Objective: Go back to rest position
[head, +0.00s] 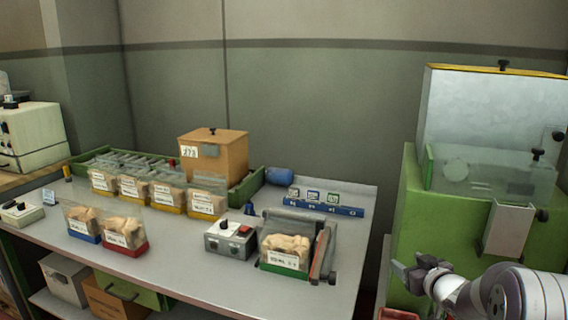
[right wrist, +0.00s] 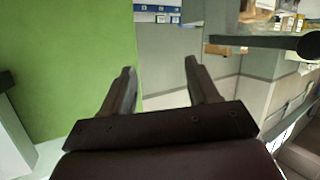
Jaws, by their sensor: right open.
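My right gripper (head: 418,272) is at the lower right of the head view, in front of the green machine and right of the table. In the right wrist view its two fingers (right wrist: 158,85) stand apart with nothing between them. The machine's green side fills the left of that view. My left gripper shows in neither view.
The grey table (head: 180,275) carries several bins of corks (head: 206,205), a bin with a green base (head: 285,252) on a roller device, a grey control box (head: 230,240) and a wooden box (head: 212,155). The green machine (head: 430,235) stands at the right.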

